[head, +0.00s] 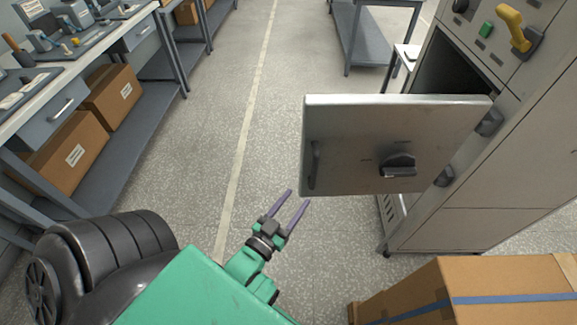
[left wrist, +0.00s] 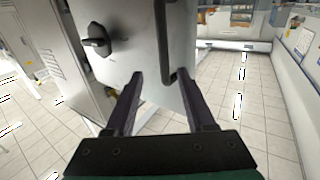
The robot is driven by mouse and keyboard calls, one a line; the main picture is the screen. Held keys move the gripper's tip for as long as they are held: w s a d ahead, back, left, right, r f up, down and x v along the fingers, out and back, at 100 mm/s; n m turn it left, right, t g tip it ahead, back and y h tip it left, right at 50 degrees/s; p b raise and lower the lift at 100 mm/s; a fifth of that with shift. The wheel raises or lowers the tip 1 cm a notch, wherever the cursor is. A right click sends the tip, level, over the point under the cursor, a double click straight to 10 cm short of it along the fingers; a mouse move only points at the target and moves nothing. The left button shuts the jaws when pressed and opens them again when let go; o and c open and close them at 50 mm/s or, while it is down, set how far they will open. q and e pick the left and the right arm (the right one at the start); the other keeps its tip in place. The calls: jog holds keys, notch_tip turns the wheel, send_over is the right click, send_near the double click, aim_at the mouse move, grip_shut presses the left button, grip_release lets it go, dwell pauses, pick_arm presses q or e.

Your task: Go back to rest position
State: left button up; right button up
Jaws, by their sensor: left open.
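My left gripper (head: 293,206) is open and empty, low in the middle of the head view. Its two dark purple fingers point up and to the right, towards the open cabinet door (head: 350,125), and look apart from it. In the left wrist view the fingers (left wrist: 160,90) stand apart with the grey door (left wrist: 150,45) beyond them. The door's bar handle (left wrist: 168,45) shows between and above the fingers. My right gripper is in neither view.
The grey cabinet (head: 480,190) stands at the right, its door swung out. A cardboard box (head: 480,280) with blue tape is at the lower right. A workbench (head: 95,55) with boxes on its lower shelf runs along the left. The floor (head: 225,130) between is clear.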

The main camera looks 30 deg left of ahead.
pick_arm(q)
jog(key=s, duration=0.2)
jog(key=shift+s, duration=0.35)
jog(key=s+d+f+m+g+h, duration=0.1)
jog(key=s+f+g, duration=0.1)
jog(key=f, duration=0.6)
jog(key=s+d+f+g+h, duration=0.1)
jog(key=d+f+g, duration=0.15)
jog(key=f, duration=0.55)
jog(key=s+d+f+m+g, duration=0.1)
jog(key=s+f+g, duration=0.15)
jog(key=f, duration=0.55)
jog(key=s+a+f+g, duration=0.5)
jog(key=s+f, duration=0.3)
jog(key=s, duration=0.1)
jog(key=s+a+f+g+y, duration=0.1)
jog(key=s+a+f+g, duration=0.4)
jog(key=s+f, duration=0.3)
jog(key=shift+s+f+y, duration=0.3)
jog(key=shift+s+f, duration=0.1)
jog(key=shift+f, duration=0.15)
